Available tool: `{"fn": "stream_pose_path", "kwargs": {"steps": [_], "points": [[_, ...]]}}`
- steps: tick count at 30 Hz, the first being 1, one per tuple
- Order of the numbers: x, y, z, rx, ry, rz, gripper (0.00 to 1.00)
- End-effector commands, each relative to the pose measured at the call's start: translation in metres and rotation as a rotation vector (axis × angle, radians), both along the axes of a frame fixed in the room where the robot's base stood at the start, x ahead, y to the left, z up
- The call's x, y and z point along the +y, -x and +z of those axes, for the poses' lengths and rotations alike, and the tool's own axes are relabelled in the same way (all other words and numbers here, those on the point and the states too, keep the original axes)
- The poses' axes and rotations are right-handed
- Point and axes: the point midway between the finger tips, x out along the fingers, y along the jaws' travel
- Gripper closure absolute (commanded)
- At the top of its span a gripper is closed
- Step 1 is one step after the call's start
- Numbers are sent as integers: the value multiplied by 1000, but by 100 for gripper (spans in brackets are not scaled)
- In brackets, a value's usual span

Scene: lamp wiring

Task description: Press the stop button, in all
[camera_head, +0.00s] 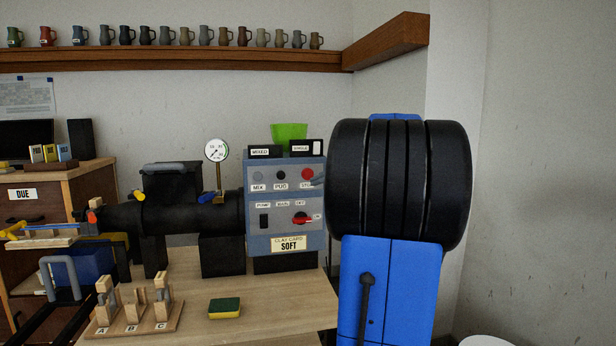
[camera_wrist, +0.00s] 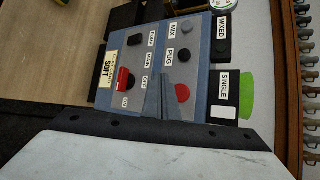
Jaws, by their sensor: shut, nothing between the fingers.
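The stop button is a round red button (camera_head: 307,173) at the upper right of the grey-blue control panel (camera_head: 257,222). Its label is partly covered by my gripper in the head view. In the wrist view the red button (camera_wrist: 183,93) shows just right of my gripper (camera_wrist: 161,84), partly hidden by it. My gripper's fingers are together and empty, close to the panel face. In the head view only the grey fingertip (camera_head: 318,182) shows, just below and right of the button. I cannot tell whether it touches the panel.
A red-handled rotary switch (camera_head: 301,219) and a black rocker switch (camera_head: 264,221) sit lower on the panel. A green container (camera_head: 290,131) stands on top. A sponge (camera_head: 225,308) lies on the bench.

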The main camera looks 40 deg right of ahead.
Motion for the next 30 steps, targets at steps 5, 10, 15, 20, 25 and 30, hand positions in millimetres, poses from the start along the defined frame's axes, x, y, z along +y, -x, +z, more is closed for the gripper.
{"fn": "stream_pose_path", "kwargs": {"steps": [5, 10, 15, 20, 25, 30], "points": [[-11, -20, -1, 0, -1, 2, 100], [-22, -36, -1, 1, -1, 1, 100], [-30, -50, 0, 1, 0, 1, 100], [-34, -57, 1, 0, 0, 1, 100], [-36, -59, 0, 0, 0, 1, 100], [-36, -59, 0, 0, 0, 0, 100]]}}
